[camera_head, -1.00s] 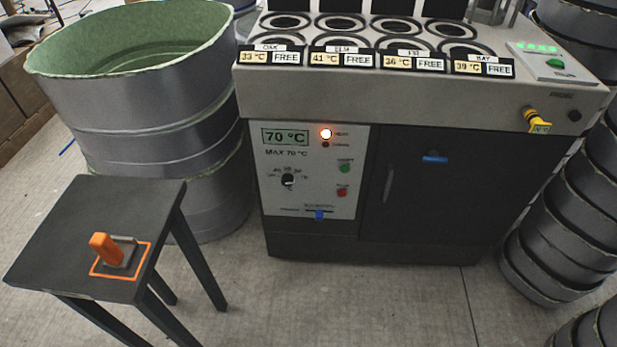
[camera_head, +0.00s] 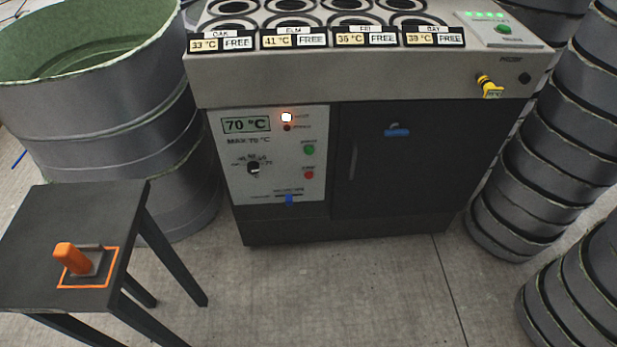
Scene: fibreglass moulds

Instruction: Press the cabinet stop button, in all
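The cabinet (camera_head: 420,160) stands in the middle, with a light control panel (camera_head: 240,190) on its front left. The red stop button (camera_head: 309,175) is on that panel, below the green start button (camera_head: 309,150). The panel display (camera_head: 246,124) reads 70 °C, and the upper lamp (camera_head: 287,117) beside it is lit. A black dial (camera_head: 253,168) and a blue slider (camera_head: 289,199) are also on the panel. Neither of my grippers is in view.
A dark side table (camera_head: 40,215) at the left front holds an orange-handled object (camera_head: 70,257) in an orange outline. Large grey moulds (camera_head: 110,130) stand left, and stacked grey rings (camera_head: 545,150) stand right. The floor (camera_head: 340,285) before the cabinet is clear.

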